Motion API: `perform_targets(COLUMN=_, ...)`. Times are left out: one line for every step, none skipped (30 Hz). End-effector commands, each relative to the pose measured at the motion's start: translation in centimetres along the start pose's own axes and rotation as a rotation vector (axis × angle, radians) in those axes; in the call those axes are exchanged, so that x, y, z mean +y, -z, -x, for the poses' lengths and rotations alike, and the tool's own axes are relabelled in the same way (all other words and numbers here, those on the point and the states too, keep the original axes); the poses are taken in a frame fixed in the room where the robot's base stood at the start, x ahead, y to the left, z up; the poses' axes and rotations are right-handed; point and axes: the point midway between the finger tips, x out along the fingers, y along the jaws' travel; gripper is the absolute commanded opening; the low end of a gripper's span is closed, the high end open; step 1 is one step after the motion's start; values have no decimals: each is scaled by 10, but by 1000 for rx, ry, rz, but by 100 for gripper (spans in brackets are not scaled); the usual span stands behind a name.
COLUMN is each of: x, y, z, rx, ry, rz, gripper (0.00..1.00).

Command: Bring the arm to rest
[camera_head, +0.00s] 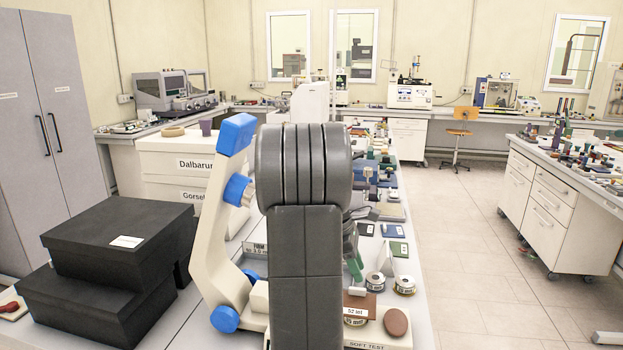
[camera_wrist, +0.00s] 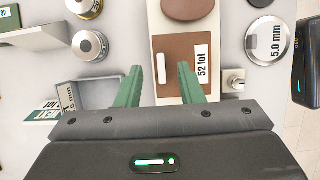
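In the wrist view, the two green fingers of my gripper (camera_wrist: 159,72) are spread apart with nothing held between them. They point over a pale board (camera_wrist: 170,22) that carries a brown pad (camera_wrist: 184,50), a small white bar (camera_wrist: 161,68) and a "52 lot" label (camera_wrist: 202,61). In the head view, my arm's grey links hide most of the gripper; green finger parts (camera_head: 355,268) show just right of them, above the bench. I cannot tell the exact height above the board.
Round metal tins (camera_head: 404,285) and a brown oval piece (camera_head: 396,322) lie close by. Black boxes (camera_head: 120,245) are stacked at the left. A grey open box (camera_wrist: 88,93) lies left of the fingers. The floor (camera_head: 480,250) right of the bench is clear.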

Motion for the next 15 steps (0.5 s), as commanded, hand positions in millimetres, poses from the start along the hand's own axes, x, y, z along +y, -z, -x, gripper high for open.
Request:
perform_targets(x=0, y=-4, z=9, rx=0, ry=-1, rz=-1, gripper=34)
perform_targets(x=0, y=-5, z=12, rx=0, ry=0, rz=-1, gripper=34)
perform_targets(x=0, y=-6, z=14, rx=0, ry=0, rz=0, gripper=34)
perform_targets(x=0, y=-6, z=16, rx=0, ry=0, rz=0, gripper=34)
perform_targets(x=0, y=-7, z=17, rx=0, ry=0, rz=0, gripper=34)
perform_targets(x=0, y=-7, z=18, rx=0, ry=0, rz=0, gripper=34)
perform_targets(x=0, y=-8, z=19, rx=0, ry=0, rz=0, gripper=34)
perform_targets(x=0, y=-8, z=19, rx=0, ry=1, rz=0, gripper=34)
perform_targets(x=0, y=-8, z=19, rx=0, ry=1, rz=0, gripper=34)
perform_targets(x=0, y=-8, z=19, rx=0, ry=1, rz=1, gripper=34)
perform_targets(x=0, y=-8, z=19, rx=0, ry=1, rz=1, gripper=34)
perform_targets(x=0, y=-8, z=19, rx=0, ry=1, rz=1, gripper=34)
perform_targets(x=0, y=-8, z=19, rx=0, ry=1, rz=1, gripper=34)
perform_targets(x=0, y=-8, z=19, rx=0, ry=1, rz=1, gripper=34)
perform_targets(x=0, y=-8, z=19, rx=0, ry=1, rz=1, gripper=34)
